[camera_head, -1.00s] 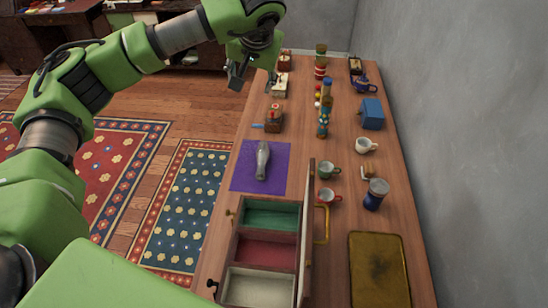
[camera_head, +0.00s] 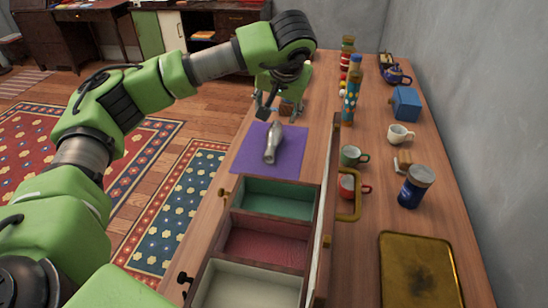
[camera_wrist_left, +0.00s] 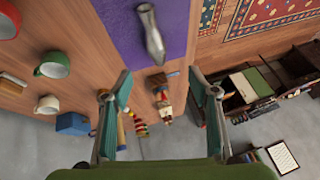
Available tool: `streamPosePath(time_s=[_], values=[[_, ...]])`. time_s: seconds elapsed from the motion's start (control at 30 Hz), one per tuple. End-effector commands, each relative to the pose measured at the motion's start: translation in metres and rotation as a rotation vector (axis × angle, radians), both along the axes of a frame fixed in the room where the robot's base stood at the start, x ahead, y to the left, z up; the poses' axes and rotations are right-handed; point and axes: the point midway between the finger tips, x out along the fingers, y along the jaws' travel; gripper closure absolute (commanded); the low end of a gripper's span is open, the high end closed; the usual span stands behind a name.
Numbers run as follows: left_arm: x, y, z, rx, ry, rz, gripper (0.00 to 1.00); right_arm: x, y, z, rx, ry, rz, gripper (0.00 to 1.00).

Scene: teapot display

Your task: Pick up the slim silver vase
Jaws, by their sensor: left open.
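The slim silver vase (camera_head: 273,144) lies on its side on a purple cloth (camera_head: 289,161) on the wooden table. In the left wrist view the vase (camera_wrist_left: 151,36) shows at the top middle, on the purple cloth (camera_wrist_left: 116,22). My left gripper (camera_head: 267,113) is open and empty, above the far end of the cloth and just beyond the vase. In the left wrist view its two fingers (camera_wrist_left: 163,90) stand wide apart, with the vase above and beyond them. My right gripper is not in view.
A three-part drawer box (camera_head: 272,222) stands nearest me. To the right are a green mug (camera_head: 351,156), a red mug (camera_head: 348,188), a white cup (camera_head: 400,136), a dark blue canister (camera_head: 412,192) and a brass tray (camera_head: 420,262). A patterned bottle (camera_head: 350,95) stands beyond.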

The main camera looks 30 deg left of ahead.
Motion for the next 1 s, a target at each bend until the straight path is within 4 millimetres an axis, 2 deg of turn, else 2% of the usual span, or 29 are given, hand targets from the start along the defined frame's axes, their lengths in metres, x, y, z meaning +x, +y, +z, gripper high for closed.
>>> streamPosePath(time_s=[0.03, 0.2, 0.37, 0.7, 1.0], values=[[0.000, 0.000, -0.020, 0.000, -0.001, 0.000, 0.45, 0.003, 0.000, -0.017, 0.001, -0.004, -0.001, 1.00], [0.000, 0.000, -0.034, 0.000, -0.001, 0.001, 0.45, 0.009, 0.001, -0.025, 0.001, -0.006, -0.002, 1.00], [0.005, 0.004, -0.045, -0.001, 0.002, 0.001, 0.45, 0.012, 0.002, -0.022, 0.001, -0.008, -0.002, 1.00], [0.031, 0.023, -0.098, -0.001, 0.003, 0.001, 0.45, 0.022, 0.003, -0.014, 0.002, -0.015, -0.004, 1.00], [0.044, 0.030, -0.118, -0.001, 0.003, 0.001, 0.45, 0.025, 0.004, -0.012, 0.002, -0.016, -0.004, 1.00]])
